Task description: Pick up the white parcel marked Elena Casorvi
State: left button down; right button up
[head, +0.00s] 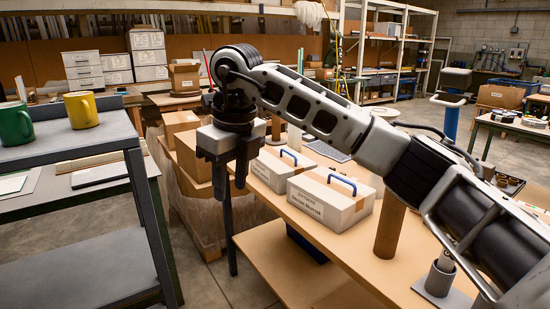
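Two white parcels with blue handles and brown tape stand side by side on the wooden bench. The nearer parcel (337,206) and the farther parcel (268,172) each carry a printed label on the front. The print is too small for me to tell which name is on which. My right gripper (230,184) points down, left of the farther parcel near the bench's left end. Its fingers look apart, with nothing between them. My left gripper is out of view.
The bench (372,262) also holds a brown cylinder (391,228) right of the nearer parcel, and a grey stand (440,279). Cardboard boxes (190,150) are stacked behind my gripper. A grey cart (70,140) at left bears a green mug (14,124) and a yellow mug (81,110).

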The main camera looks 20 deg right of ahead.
aim_at(275, 166)
jog(key=i, duration=1.15)
jog(key=z, duration=1.05)
jog(key=i, duration=0.75)
jog(key=u, duration=0.3)
